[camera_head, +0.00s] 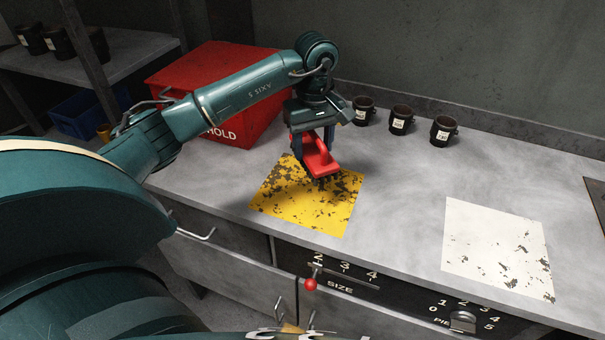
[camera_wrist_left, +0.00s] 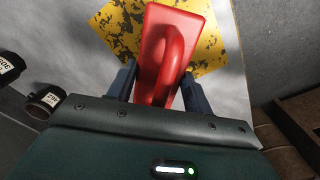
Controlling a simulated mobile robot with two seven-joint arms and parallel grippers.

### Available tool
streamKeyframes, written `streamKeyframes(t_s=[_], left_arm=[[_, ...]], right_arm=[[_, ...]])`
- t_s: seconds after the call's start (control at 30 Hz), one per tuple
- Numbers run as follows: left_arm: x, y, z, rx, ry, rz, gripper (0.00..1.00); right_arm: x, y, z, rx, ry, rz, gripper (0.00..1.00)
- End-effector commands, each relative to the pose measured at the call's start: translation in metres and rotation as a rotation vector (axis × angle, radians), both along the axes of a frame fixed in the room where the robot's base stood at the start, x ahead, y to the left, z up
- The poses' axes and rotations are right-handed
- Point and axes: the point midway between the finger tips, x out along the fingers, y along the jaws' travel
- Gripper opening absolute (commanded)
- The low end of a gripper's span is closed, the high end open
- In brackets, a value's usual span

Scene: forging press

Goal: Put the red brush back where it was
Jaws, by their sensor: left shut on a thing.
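The red brush (camera_head: 320,159) is in my left gripper (camera_head: 317,147), above the worn yellow square (camera_head: 305,210) on the grey counter. The brush has a red body with a raised handle, and dark bristles point down toward the square. In the left wrist view the brush (camera_wrist_left: 168,55) sits between the two dark fingers, with the yellow square (camera_wrist_left: 215,45) behind it. My left gripper is shut on the brush. I cannot tell whether the bristles touch the square. My right gripper is not in view.
A red box (camera_head: 215,85) stands behind my left arm. Several dark labelled mugs (camera_head: 401,120) line the back of the counter. A worn white square (camera_head: 497,247) lies at the right. A red-knobbed lever (camera_head: 311,283) and a dial (camera_head: 463,321) are on the counter front.

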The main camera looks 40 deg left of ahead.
Motion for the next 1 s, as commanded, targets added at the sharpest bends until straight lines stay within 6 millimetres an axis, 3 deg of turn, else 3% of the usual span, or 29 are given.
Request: streamKeyframes(t_s=[0.13, 0.6, 0.97, 1.0], left_arm=[[-0.001, 0.000, -0.027, -0.001, 0.004, 0.000, 0.29], [0.000, 0.000, -0.077, -0.002, 0.001, -0.001, 0.29], [0.000, 0.000, -0.084, 0.000, -0.002, -0.002, 0.29], [0.000, 0.000, -0.083, 0.000, -0.001, -0.002, 0.53]], right_arm=[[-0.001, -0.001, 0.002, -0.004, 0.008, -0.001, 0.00], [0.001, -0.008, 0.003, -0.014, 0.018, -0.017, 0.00], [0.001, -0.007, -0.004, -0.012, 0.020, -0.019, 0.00], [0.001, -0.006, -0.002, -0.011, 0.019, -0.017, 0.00]])
